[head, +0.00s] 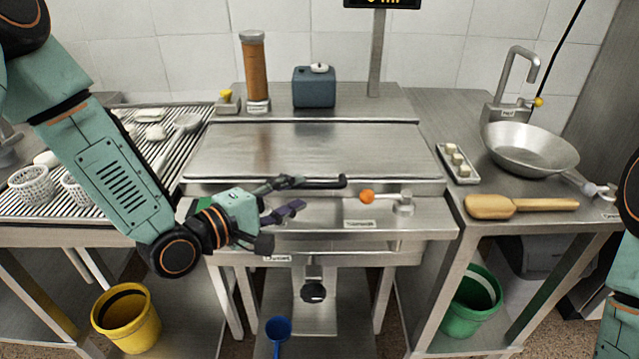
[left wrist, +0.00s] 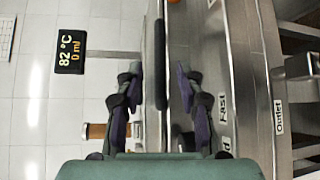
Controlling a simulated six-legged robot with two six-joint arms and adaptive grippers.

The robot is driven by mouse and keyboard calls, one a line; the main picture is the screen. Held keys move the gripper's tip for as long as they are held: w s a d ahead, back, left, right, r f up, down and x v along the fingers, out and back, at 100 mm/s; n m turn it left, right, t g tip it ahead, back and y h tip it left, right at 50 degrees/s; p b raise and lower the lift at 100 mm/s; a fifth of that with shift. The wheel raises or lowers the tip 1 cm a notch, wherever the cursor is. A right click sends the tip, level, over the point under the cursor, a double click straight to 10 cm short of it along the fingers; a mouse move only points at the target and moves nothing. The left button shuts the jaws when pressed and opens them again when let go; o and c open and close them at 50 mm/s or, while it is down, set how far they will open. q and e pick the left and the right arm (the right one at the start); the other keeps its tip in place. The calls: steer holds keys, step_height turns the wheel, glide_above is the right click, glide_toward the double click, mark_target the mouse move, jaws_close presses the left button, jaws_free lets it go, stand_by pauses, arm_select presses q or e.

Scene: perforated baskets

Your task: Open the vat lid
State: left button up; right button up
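The vat lid (head: 300,150) is a flat steel plate lying level and closed on the counter in the head view. A dark bar handle (head: 330,184) runs along its front edge; it also shows in the left wrist view (left wrist: 160,60). My left gripper (head: 293,197) is at the front of the lid, its fingers pointing right. In the left wrist view my left gripper (left wrist: 158,88) is open, with one finger on each side of the handle's line and visible space between. I cannot tell if either finger touches it. My right gripper is out of view.
An orange-knobbed lever (head: 368,196) sits on the vat front, right of my gripper. A blue canister (head: 315,88) and brown cylinder (head: 254,70) stand behind the lid. A display (left wrist: 70,52) reads 82 °C, 0 ml. A pan (head: 530,150) and wooden paddle (head: 520,206) lie right.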

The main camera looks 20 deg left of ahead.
mark_target(312, 187)
arm_select(q)
steer(key=shift+w+d+f, duration=0.15)
steer(key=shift+w+d, duration=0.35)
steer(key=b+x, duration=0.1)
steer(key=x, duration=0.2)
steer(key=shift+w+a+f, duration=0.1)
steer(key=shift+w, duration=0.1)
steer(key=shift+w+d, duration=0.4)
steer(key=shift+w, duration=0.15)
steer(key=shift+w, duration=0.15)
steer(key=shift+c, duration=0.3)
steer(key=c, duration=0.4)
jaws_close()
